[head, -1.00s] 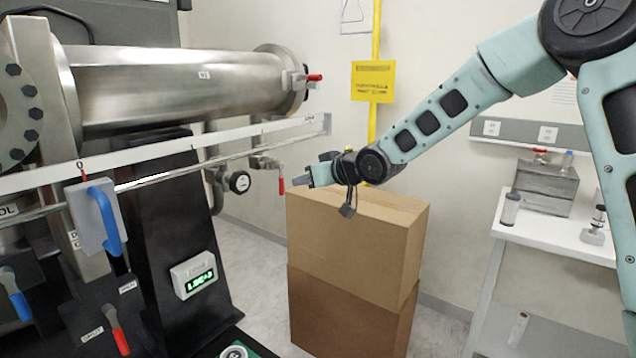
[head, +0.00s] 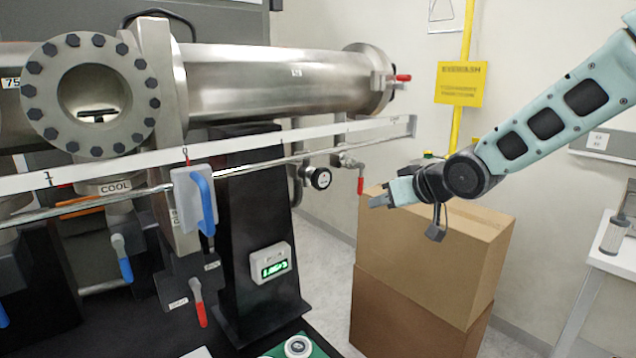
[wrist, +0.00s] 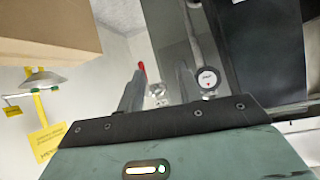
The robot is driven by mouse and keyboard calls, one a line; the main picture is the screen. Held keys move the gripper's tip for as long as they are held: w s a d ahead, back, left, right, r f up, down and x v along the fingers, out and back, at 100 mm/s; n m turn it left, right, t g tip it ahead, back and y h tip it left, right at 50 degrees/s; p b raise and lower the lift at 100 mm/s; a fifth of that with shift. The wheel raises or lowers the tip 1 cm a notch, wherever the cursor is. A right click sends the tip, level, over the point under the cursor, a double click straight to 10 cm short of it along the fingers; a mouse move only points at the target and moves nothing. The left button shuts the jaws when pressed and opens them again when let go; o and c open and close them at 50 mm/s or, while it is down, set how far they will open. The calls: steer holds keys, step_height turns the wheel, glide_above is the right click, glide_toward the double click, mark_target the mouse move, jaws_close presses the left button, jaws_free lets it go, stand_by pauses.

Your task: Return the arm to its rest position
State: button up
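My arm reaches in from the right of the head view. My gripper (head: 380,202) points left in front of the upper cardboard box. At this size the head view does not show whether its fingers are apart. In the wrist view two grey fingers (wrist: 157,92) stand well apart with a gap between them. Nothing is held between them. The floor, a red handle and a round gauge show past the fingers.
Two stacked cardboard boxes (head: 430,258) stand behind my gripper. A steel vacuum chamber (head: 270,82) with a white rail (head: 300,135), a blue-handled slider (head: 195,200) and a gauge (head: 319,178) fills the left. A white table (head: 612,245) stands at right.

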steer(key=s+a+f+n+g+h, duration=0.1)
steer(key=s+a+f+g+h, duration=0.25)
steer(key=s, duration=0.75)
steer(key=s+f+n+g, duration=0.1)
steer(key=s+f+g, duration=0.1)
steer(key=s, duration=1.1)
steer(key=s+f+n+g+h, duration=0.1)
steer(key=s+g, duration=0.3)
steer(key=s, duration=1)
steer(key=shift+s+a+f, duration=0.15)
steer(key=shift+a+f, duration=0.2)
steer(key=shift+f, duration=0.4)
steer(key=shift+g+h, duration=0.25)
steer(key=shift+c, duration=0.4)
